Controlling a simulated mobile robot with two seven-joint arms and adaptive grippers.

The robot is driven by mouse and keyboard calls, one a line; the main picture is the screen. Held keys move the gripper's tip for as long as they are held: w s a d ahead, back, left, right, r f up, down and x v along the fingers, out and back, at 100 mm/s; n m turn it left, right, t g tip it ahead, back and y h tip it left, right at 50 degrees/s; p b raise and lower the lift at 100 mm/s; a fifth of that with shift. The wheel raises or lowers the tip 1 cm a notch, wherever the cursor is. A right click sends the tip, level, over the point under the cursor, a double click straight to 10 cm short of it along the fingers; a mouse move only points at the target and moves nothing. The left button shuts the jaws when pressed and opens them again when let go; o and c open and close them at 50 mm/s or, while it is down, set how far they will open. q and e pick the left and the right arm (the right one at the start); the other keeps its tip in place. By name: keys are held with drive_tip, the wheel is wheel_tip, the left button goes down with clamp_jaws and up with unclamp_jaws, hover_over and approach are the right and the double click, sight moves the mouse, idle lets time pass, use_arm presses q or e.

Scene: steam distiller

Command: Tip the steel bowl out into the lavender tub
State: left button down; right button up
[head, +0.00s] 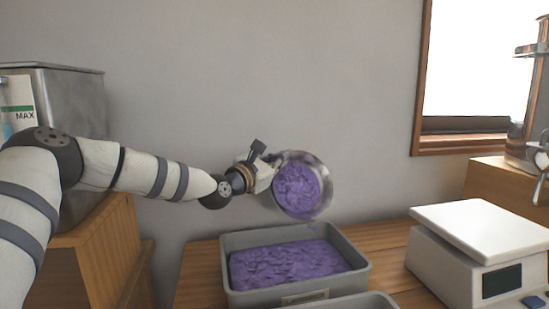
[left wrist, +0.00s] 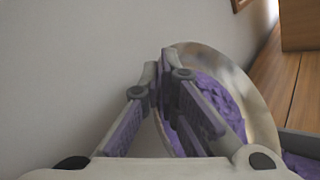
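The steel bowl (head: 326,177) is held in the air, tilted steeply on its side with its opening toward me, and purple lavender (head: 296,188) is still inside it. My left gripper (head: 268,172) is at the bowl's left rim and looks shut on it. In the left wrist view the fingers (left wrist: 172,95) close over the rim of the bowl (left wrist: 255,105). The grey lavender tub (head: 364,262) stands on the table below the bowl and holds a bed of purple lavender. My right gripper is not in view.
A white scale (head: 484,232) stands right of the tub. Another grey container (head: 368,302) shows at the bottom edge. A steel tank (head: 80,95) on a wooden stand (head: 98,245) is at left. Steel apparatus (head: 535,130) stands far right by the window.

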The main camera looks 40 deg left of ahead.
use_arm(q)
drive_tip(key=s+d+f+m+t+h, duration=0.1)
drive_tip(key=s+d+m+h, duration=0.2)
drive_tip(key=d+m, duration=0.3)
drive_tip(key=s+d+f+m+t+h, duration=0.1)
drive_tip(key=s+d+f+m+h, duration=0.1)
drive_tip(key=d+m, duration=0.4)
drive_tip(key=s+d+f+m+h+b, duration=0.1)
drive_tip(key=s+d+m+h, duration=0.3)
drive_tip(key=m, duration=0.4)
drive_tip(key=shift+d+f+t+h, duration=0.15)
drive_tip(key=shift+d+t+h, duration=0.35)
drive_tip(key=shift+d, duration=0.55)
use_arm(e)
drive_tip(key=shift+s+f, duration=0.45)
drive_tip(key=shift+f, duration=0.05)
use_arm(q)
drive_tip(key=shift+w, duration=0.1)
idle(0.3)
